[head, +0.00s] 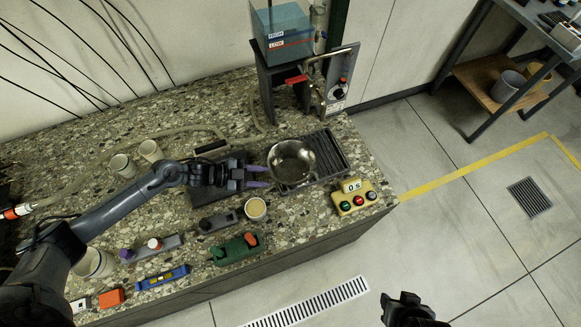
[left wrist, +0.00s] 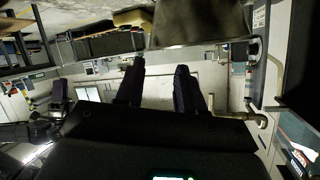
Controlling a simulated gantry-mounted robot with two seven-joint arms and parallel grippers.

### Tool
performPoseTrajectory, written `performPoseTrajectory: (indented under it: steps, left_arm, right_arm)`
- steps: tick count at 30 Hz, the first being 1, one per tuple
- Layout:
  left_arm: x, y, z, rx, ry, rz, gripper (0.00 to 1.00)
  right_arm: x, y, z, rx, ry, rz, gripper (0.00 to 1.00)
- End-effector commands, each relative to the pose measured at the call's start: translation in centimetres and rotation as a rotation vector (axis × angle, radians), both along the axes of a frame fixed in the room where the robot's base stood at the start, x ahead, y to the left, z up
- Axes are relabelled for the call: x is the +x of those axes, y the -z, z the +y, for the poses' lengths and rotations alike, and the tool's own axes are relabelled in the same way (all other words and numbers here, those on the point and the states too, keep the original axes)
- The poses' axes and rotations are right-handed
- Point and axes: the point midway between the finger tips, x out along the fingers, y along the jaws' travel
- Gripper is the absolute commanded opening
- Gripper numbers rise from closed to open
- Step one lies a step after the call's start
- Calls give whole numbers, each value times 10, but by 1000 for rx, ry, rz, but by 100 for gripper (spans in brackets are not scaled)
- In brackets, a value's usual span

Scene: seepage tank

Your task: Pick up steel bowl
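The steel bowl (head: 291,162) is round and shiny and stands upright on a dark ribbed grate at the counter's right end. My left gripper (head: 262,176) is just left of the bowl, with its two purple-tinted fingers apart and pointing at the bowl's side. In the left wrist view, a clear gap shows between the fingers (left wrist: 160,82), and the bowl (left wrist: 200,25) fills the top middle beyond the fingertips. Nothing is between the fingers. I cannot tell whether a fingertip touches the bowl. My right gripper (head: 402,303) is over the floor at the bottom, away from the counter.
A beige cup (head: 255,208) and a green device (head: 235,248) are in front of the left gripper. A metal tap pipe (head: 330,52) and a blue water tank (head: 284,35) stand behind the bowl.

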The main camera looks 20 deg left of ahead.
Motion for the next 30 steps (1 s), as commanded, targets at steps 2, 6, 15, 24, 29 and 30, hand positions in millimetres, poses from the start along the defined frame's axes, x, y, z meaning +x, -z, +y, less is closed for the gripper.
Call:
performPoseTrajectory:
  steps: [2,6,15,24,29,30]
  left_arm:
    - [5,4,-12,-3,1,0,38]
    - [13,11,-25,-3,1,1,38]
    - [19,17,-41,-2,2,1,38]
    - [30,31,-73,-2,1,3,38]
    - [34,33,-79,0,1,2,38]
    - [34,33,-79,0,1,2,38]
  right_arm:
    - [1,1,1,3,0,-4,43]
    - [1,3,1,4,1,-3,43]
    - [2,4,3,10,5,-5,43]
    - [2,7,4,14,7,-5,43]
    - [2,8,3,12,7,-4,43]
    - [2,8,3,11,6,-4,43]
